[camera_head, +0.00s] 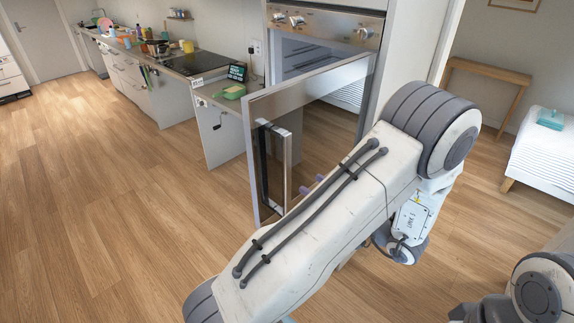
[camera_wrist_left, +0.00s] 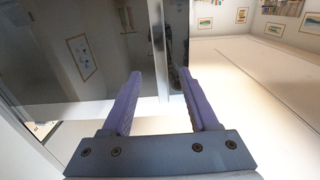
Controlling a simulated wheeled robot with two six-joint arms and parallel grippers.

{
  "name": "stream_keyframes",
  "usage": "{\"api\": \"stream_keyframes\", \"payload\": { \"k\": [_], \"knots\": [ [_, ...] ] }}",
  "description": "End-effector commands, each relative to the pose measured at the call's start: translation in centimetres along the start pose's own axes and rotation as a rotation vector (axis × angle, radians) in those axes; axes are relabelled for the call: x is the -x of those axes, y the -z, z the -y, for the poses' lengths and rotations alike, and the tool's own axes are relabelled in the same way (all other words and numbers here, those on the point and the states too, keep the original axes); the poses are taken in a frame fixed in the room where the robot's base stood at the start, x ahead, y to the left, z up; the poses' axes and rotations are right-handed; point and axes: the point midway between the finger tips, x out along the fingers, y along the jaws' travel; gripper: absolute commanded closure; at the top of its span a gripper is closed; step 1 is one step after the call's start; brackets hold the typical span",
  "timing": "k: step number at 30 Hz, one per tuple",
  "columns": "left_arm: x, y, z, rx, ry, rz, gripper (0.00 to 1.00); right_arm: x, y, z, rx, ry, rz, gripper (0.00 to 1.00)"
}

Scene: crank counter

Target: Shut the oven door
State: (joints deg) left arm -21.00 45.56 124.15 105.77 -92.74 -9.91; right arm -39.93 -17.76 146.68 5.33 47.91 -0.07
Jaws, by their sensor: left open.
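The oven (camera_head: 322,22) is built into a tall white cabinet, with knobs along its top. Its glass oven door (camera_head: 330,95) stands wide open, swung out into the room, with a vertical bar handle (camera_head: 287,170) near its free edge. My left gripper (camera_head: 312,185) shows only as purple fingertips by the lower door, mostly hidden behind my arm. In the left wrist view, my left gripper (camera_wrist_left: 158,95) is open and empty. The dark door glass (camera_wrist_left: 80,55) fills the left, and a vertical metal strip stands beyond the fingers; contact cannot be told. My right gripper does not show.
A counter (camera_head: 215,95) with a hob (camera_head: 197,63) and a green item (camera_head: 231,92) runs left of the oven. A wooden table (camera_head: 490,70) and a white unit (camera_head: 545,150) stand at the right. The wood floor (camera_head: 90,190) at left is clear.

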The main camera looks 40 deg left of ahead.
Motion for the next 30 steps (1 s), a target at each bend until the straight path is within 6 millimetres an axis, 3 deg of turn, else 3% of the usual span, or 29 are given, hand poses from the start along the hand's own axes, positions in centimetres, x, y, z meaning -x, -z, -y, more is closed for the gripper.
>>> {"api": "stream_keyframes", "payload": {
  "k": [21, 30],
  "knots": [
    [-8.7, 0.3, 0.1, -0.001, 0.004, -0.002, 0.40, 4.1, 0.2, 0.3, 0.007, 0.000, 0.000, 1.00],
    [-10.3, 0.1, 0.0, 0.000, 0.000, -0.001, 0.40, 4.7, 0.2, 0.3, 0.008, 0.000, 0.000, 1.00]
  ]
}}
